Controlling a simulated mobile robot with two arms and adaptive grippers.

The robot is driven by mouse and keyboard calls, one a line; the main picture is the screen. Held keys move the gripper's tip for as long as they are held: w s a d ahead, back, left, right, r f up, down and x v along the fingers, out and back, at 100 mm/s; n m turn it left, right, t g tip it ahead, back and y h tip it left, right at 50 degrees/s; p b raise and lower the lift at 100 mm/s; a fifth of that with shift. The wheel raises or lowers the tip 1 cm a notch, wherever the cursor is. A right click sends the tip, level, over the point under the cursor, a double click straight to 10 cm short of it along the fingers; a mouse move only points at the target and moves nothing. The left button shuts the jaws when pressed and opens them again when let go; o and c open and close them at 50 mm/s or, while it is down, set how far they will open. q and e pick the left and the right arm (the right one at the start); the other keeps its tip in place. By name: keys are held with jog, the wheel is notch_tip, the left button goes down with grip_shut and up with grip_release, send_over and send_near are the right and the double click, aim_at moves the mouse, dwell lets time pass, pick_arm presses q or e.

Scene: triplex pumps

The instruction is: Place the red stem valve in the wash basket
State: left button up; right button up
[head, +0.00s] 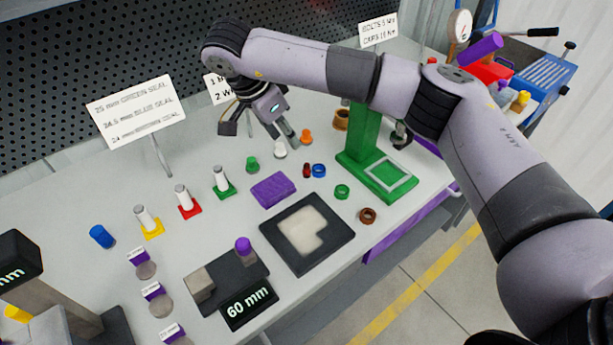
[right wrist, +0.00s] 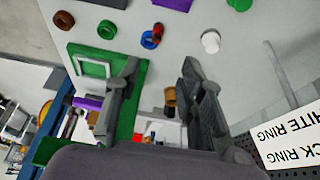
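My right gripper (head: 255,118) is above the back of the table, fingers pointing down. In the right wrist view its two fingers (right wrist: 160,85) are apart with nothing held. A small red piece (head: 306,170), possibly the red stem valve, is close beside a blue ring (head: 319,170). The red piece also shows in the right wrist view (right wrist: 157,32), beyond the fingertips. A white stem on a red square base (head: 187,206) stands further left. I cannot tell for sure which thing is the wash basket; a blue slatted container (head: 547,78) is at the back right. My left gripper is out of view.
A green stand (head: 362,140) rises right of the gripper. White, orange and green small parts stand near it. A black tray (head: 270,232) and a purple block (head: 270,189) lie in front. Sign cards (head: 137,105) stand along the black pegboard (head: 120,50).

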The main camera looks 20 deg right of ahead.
jog(key=b, duration=0.3)
send_over(306, 164)
jog(key=a, duration=0.2)
jog(key=f, duration=0.7)
jog(key=shift+s+a+f, duration=0.1)
jog(key=shift+s+a, duration=0.05)
jog(key=shift+a, duration=0.05)
jog(key=b+x, duration=0.2)
jog(key=x, duration=0.1)
jog(key=b+x, duration=0.1)
jog(key=x, duration=0.1)
jog(key=shift+s+d+f, duration=0.1)
jog(key=shift+s+d, duration=0.1)
jog(key=shift+s, duration=0.1)
jog(key=shift+c, duration=0.7)
grip_shut()
